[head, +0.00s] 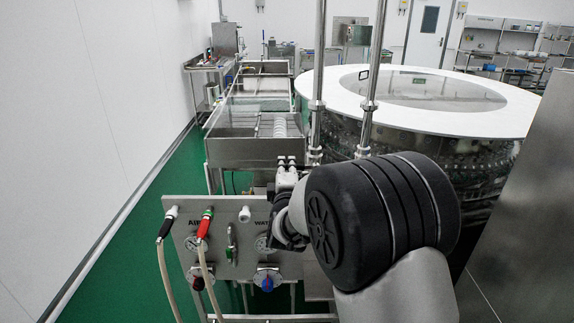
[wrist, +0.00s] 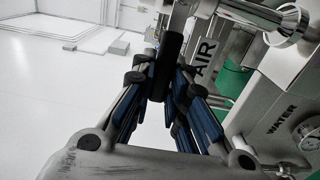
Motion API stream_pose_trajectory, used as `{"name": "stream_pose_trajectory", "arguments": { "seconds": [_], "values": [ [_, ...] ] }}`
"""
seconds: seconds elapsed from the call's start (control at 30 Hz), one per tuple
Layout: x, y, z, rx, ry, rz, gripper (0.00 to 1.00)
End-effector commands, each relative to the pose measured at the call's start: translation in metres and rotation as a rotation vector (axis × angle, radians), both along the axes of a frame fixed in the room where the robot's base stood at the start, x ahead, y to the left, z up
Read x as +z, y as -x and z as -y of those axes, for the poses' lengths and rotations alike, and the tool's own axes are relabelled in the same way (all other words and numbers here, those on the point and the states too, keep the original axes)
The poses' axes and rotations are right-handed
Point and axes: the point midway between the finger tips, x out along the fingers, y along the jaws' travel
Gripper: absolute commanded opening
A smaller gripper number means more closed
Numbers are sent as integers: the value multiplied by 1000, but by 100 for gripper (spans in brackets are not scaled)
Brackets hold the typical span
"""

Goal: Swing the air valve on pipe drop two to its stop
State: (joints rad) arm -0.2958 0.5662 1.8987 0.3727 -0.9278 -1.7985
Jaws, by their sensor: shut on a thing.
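In the wrist view my gripper (wrist: 167,84) has its blue-padded fingers closed in on a dark, upright handle-like piece (wrist: 169,52). A steel pipe or fitting (wrist: 181,15) runs up directly above that piece. I take the dark piece to be the air valve's handle, but its valve body is not clear. A panel beside it bears the words AIR and WATER. In the head view my arm's black joint covers most of the gripper and the grasped piece, near the right edge of the steel panel (head: 215,262). The handle's stop cannot be made out.
Two vertical steel pipes (head: 318,75) stand behind my arm, before the large round washer (head: 440,125). Green floor (head: 125,235) is clear at left.

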Motion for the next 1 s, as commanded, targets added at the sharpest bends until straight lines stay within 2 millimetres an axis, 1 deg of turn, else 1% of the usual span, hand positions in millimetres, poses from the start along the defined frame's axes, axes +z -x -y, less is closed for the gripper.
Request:
{"name": "stream_pose_trajectory", "arguments": {
  "seconds": [0.5,0.53,0.6,0.83,1.0],
  "values": [
    [0,0,0,1,22,3,0],
    [0,0,0,1,22,3,15],
    [0,0,0,1,22,2,20],
    [-1,0,0,0,19,1,35],
    [-1,0,0,0,18,1,35]
  ]
}}
